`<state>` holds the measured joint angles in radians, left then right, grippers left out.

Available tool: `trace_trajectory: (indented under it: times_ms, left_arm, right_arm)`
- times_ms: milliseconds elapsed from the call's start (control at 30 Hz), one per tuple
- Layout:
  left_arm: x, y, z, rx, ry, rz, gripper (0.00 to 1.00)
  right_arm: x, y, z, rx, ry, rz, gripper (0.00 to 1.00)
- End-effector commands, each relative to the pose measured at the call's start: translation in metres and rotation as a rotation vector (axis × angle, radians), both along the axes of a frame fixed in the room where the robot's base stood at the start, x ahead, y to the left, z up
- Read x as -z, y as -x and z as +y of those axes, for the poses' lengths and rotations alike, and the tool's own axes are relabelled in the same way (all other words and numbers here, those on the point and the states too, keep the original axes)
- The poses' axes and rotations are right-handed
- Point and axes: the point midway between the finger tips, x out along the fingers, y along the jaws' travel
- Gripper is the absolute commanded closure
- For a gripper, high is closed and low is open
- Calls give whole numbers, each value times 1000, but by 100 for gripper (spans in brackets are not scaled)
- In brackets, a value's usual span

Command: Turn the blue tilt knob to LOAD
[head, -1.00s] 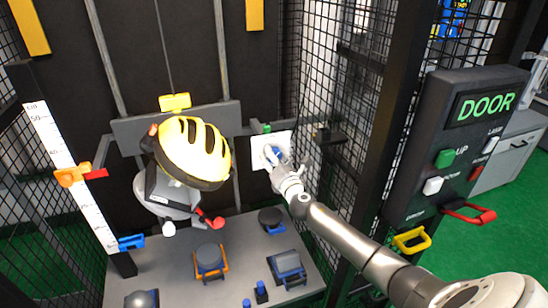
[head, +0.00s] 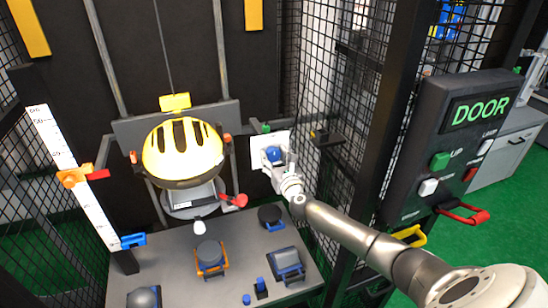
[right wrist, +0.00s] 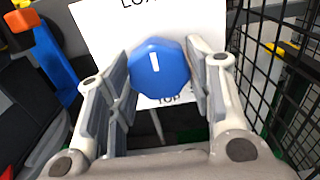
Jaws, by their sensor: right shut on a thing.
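The blue tilt knob (head: 272,154) sits on a white plate (head: 257,141) beside the helmet carriage in the head view. In the right wrist view the knob (right wrist: 160,70) has a white mark pointing almost straight up, toward a cut-off label starting "LO". "TOP" is printed below the knob. My right gripper (right wrist: 162,88) has one finger on each side of the knob and is shut on it. The yellow helmet (head: 183,150) sits upright on its carriage. My left gripper is not in view.
A table below holds several dark anvils, one with an orange frame (head: 210,258). A height scale (head: 66,160) stands left. A DOOR control box (head: 455,145) and black mesh wall are right of my arm.

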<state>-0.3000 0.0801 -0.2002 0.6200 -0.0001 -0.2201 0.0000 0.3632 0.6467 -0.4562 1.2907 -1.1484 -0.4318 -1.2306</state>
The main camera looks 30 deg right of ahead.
Motion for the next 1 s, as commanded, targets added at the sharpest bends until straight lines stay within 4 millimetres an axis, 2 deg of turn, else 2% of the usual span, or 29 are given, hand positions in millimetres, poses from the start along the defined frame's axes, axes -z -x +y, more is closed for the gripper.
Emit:
trace_trajectory:
  times_ms: [500, 533, 667, 1000]
  left_arm:
    - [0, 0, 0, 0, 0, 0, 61]
    - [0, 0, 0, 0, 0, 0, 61]
    - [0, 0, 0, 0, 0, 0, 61]
    - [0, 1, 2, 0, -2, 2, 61]
  right_arm:
    - [5, 1, 1, -3, 19, 13, 76]
    - [5, 1, 1, -3, 19, 13, 49]
    - [4, 1, 1, -3, 17, 10, 33]
    - [2, 1, 0, -1, 17, 6, 33]
